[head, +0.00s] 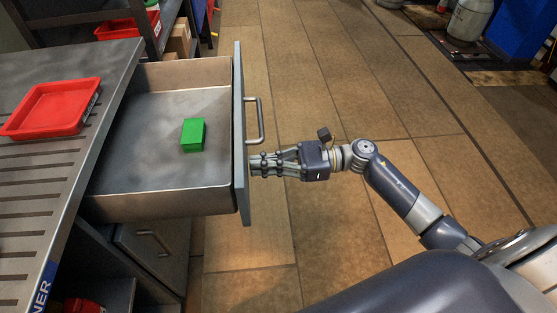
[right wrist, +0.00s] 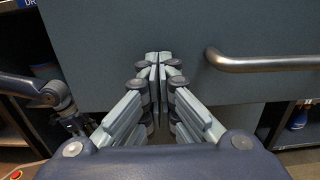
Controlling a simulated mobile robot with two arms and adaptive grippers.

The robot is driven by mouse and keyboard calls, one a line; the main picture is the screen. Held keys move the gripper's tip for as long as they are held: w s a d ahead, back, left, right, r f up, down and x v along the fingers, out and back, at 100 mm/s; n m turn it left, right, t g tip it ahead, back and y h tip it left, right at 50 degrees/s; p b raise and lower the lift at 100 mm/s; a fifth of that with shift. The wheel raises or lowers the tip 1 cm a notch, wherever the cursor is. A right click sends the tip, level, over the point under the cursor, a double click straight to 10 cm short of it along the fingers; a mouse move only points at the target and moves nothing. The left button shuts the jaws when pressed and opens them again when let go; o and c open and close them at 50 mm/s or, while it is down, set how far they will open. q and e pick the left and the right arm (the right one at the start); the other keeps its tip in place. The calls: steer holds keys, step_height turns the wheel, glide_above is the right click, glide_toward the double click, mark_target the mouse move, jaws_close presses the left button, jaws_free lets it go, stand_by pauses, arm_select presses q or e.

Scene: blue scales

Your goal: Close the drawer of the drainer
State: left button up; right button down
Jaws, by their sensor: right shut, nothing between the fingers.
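The drainer's drawer (head: 155,205) is pulled out from under the metal counter (head: 120,60) in the head view. A green block (head: 193,134) lies inside it. The drawer front (head: 239,130) is a grey panel with a bar handle (head: 257,120) on its outer face. My right gripper (head: 252,165) is shut and empty, its fingertips at the outer face of the front, beside the handle. In the right wrist view the fingertips (right wrist: 158,58) point at the panel (right wrist: 120,30), left of the handle (right wrist: 265,63); contact is hard to tell.
A red tray (head: 52,108) sits on the counter. A closed lower drawer with a handle (head: 154,242) is below. Shelving with a red bin (head: 128,27) stands behind. The tiled floor (head: 300,70) right of the drawer is clear.

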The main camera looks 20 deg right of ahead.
arm_select(q)
steer(key=shift+f, duration=0.1)
arm_select(e)
steer(key=shift+w+a, duration=0.1)
steer(key=shift+a, duration=0.2)
steer(key=b+x, duration=0.3)
steer(key=x, duration=0.8)
steer(key=shift+f, duration=0.1)
steer(key=b, duration=0.2)
glide_toward(134, 186)
steer(key=a+r, duration=0.2)
steer(key=w+a+r, duration=0.1)
steer(key=a, duration=0.1)
steer(key=shift+w+a+r, duration=0.1)
steer(key=shift+r, duration=0.3)
steer(key=b+x, duration=0.1)
steer(key=x, duration=0.3)
steer(key=shift+a, duration=0.1)
steer(key=shift+w+a+b, duration=0.2)
steer(key=shift+a+b, duration=0.1)
steer(key=shift+a, duration=0.35)
arm_select(q)
step_height(134, 186, up, 16)
steer(key=t, duration=0.1)
steer(key=shift+r, duration=0.2)
arm_select(e)
steer(key=shift+r, duration=0.15)
steer(key=shift+a, duration=0.1)
